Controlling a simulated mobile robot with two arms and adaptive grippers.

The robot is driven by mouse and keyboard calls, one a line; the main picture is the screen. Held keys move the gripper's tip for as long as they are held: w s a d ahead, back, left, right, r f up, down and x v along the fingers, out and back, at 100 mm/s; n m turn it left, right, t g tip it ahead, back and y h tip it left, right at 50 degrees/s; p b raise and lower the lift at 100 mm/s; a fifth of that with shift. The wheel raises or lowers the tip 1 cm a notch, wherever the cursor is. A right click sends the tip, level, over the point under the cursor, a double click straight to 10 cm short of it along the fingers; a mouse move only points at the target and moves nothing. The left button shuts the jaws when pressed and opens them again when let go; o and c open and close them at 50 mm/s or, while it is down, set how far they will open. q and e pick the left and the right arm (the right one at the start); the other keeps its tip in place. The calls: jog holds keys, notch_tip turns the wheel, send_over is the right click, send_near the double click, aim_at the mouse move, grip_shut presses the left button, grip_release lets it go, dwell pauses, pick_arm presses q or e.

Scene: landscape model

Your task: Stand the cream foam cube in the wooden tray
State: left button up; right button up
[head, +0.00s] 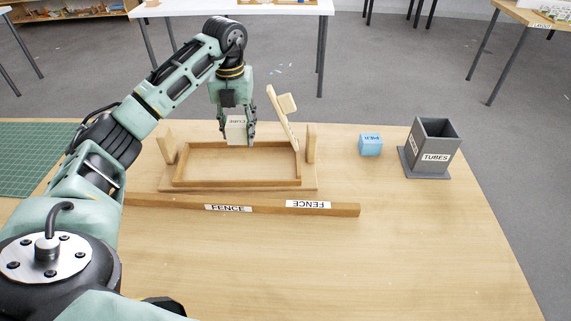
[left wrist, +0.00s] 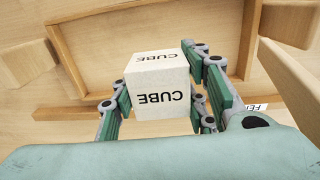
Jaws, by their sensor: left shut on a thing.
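The cream foam cube (head: 236,126), lettered CUBE, is held between the fingers of my left gripper (head: 237,135) in the head view. It also shows large in the left wrist view (left wrist: 160,85), with the fingers on either side of it. The wooden tray (head: 236,183) lies below and in front of the gripper, with low walls and an empty floor. The cube appears above the tray's far side; its exact height is hard to tell. The tray also shows in the left wrist view (left wrist: 125,72). My right gripper is not in view.
A blue cube (head: 370,144) and grey TUBES box (head: 436,145) stand farther right. The front table is clear.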

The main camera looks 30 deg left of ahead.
pick_arm(q)
send_over(243, 165)
notch_tip(243, 165, down, 6)
jog(key=shift+a+f+p, duration=0.1)
jog(key=shift+a+p, duration=0.05)
jog(key=shift+p, duration=0.2)
notch_tip(243, 165, down, 4)
jog(key=shift+r, duration=0.2)
jog(key=shift+f, duration=0.15)
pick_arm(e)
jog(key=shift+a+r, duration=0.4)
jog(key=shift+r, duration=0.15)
pick_arm(q)
jog(key=shift+f, duration=0.1)
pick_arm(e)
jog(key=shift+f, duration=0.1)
pick_arm(q)
jog(key=o, duration=0.7)
jog(key=shift+o, duration=0.2)
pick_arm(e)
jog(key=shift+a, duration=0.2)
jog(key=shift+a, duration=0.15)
